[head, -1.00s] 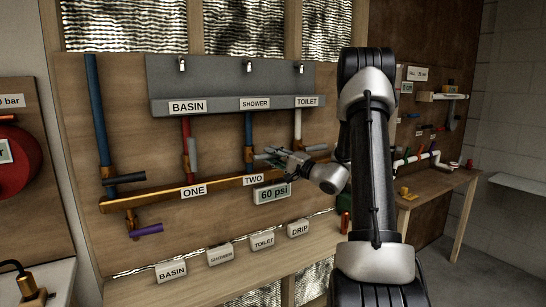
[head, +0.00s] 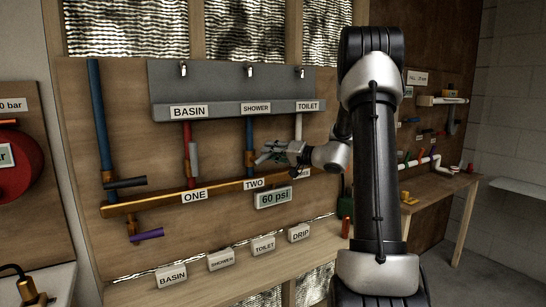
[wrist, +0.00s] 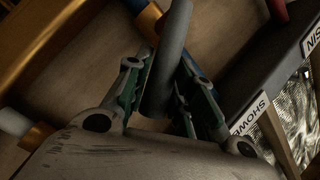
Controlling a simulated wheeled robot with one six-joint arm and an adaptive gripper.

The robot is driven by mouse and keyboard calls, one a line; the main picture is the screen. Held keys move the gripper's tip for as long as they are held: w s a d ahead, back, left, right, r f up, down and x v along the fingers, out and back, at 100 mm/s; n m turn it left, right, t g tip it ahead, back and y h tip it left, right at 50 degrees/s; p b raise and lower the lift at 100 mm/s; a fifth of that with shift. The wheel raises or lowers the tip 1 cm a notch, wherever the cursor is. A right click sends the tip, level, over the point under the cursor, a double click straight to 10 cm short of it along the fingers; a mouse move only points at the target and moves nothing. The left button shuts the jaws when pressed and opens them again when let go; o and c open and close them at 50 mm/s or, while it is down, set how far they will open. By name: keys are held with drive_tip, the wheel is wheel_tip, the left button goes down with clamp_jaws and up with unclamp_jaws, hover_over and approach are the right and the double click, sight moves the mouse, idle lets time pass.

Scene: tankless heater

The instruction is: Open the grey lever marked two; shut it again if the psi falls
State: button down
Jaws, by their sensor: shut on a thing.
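The grey lever marked two shows between my fingers in the wrist view (wrist: 165,75). It lies at an angle to the blue shower pipe (head: 249,131) behind it. The TWO label (head: 253,184) is just below that valve on the copper manifold pipe. My gripper (head: 266,153) reaches in from the right and is shut on the lever; its fingers (wrist: 158,92) flank it. In the head view the fingers largely hide the lever. The gauge (head: 273,198) reads 60 psi.
The grey lever above ONE (head: 194,160) stands beside the red basin pipe. A dark lever (head: 125,183) and a purple lever (head: 147,235) are at the left. The grey sink shelf (head: 235,110) overhangs my gripper. Label blocks stand on the bench (head: 215,285) below.

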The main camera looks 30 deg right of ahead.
sight(258, 158)
drive_tip(key=r+n, duration=0.1)
drive_tip(key=a+n+g+h, duration=0.1)
drive_tip(key=n, duration=0.1)
drive_tip(key=shift+a+r, duration=0.25)
drive_tip(key=shift+r, duration=0.1)
drive_tip(key=shift+s+a+r+n+g+h, duration=0.1)
drive_tip(key=shift+a+r+n+g+h, duration=0.1)
drive_tip(key=shift+a+n+h, duration=0.25)
drive_tip(key=shift+a+r+n+g+h, duration=0.1)
drive_tip(key=shift+a+r+n+h, duration=0.15)
drive_tip(key=shift+n, duration=0.4)
drive_tip(key=a+n+h, duration=0.1)
drive_tip(key=a+n, duration=0.1)
drive_tip(key=shift+r+n+g+h, duration=0.25)
drive_tip(key=shift+n+g+h, duration=0.05)
drive_tip(key=shift+g+h, duration=0.1)
drive_tip(key=shift+a+n+h, duration=0.35)
drive_tip(key=shift+n+h, duration=0.05)
drive_tip(key=shift+n, duration=0.2)
drive_tip(key=c, duration=1.2)
unclamp_jaws()
